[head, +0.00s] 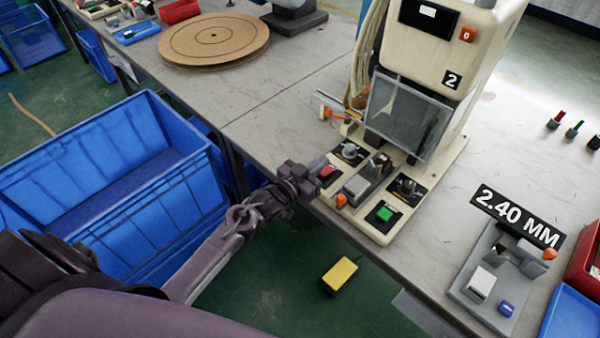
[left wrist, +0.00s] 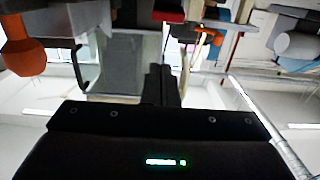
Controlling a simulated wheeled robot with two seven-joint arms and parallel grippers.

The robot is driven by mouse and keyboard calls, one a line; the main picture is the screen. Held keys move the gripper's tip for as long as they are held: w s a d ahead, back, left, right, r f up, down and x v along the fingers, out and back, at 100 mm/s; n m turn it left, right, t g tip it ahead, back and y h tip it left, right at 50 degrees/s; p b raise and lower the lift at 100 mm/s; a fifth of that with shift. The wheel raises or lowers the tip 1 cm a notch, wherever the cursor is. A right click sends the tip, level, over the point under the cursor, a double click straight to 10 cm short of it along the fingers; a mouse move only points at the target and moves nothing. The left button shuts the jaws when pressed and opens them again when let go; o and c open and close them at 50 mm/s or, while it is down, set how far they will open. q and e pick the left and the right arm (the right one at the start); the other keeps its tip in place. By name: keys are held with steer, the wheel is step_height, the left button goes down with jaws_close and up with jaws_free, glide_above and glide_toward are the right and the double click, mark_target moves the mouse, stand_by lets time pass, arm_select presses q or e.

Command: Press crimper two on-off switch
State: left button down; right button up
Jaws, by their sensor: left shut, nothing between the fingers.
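Crimper two is the cream machine (head: 428,55) with a black "2" label (head: 452,79), standing on the grey bench. Its low front base carries a red switch (head: 327,171) at the left, a green button (head: 385,214) at the front right and grey knobs. An orange-red piece marked "0" (head: 467,34) is on its upper body. My left gripper (head: 313,186) is shut and empty, with its tips right beside the red switch; I cannot tell whether they touch it. In the left wrist view the shut fingers (left wrist: 161,84) point toward the machine's front. My right gripper is not in view.
A blue crate (head: 120,155) stands left of the bench, near my left arm. A yellow block (head: 340,275) is below the bench edge. A grey fixture by the "2.40 MM" sign (head: 515,216) is at the right. A round brown board (head: 214,40) lies at the back left.

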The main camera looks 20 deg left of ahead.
arm_select(q)
steer(key=r+v, duration=0.1)
steer(key=v, duration=0.6)
steer(key=shift+s+a+r+b, duration=0.15)
steer(key=shift+r+b, duration=0.1)
steer(key=shift+b, duration=0.1)
steer(key=s+a+f+n+g+y, duration=0.15)
steer(key=s+f+g, duration=0.35)
steer(key=f, duration=1)
steer(key=s+a+f+n+g+y, duration=0.1)
steer(key=s+f+g+y, duration=0.15)
steer(key=s+f, duration=0.85)
steer(key=s+f+g+y, duration=0.2)
steer(key=s+f+g, duration=0.6)
steer(key=s+f, duration=1.3)
steer(key=s+m, duration=0.1)
steer(key=s, duration=0.3)
steer(key=shift+d+f, duration=0.3)
steer(key=shift+d, duration=0.05)
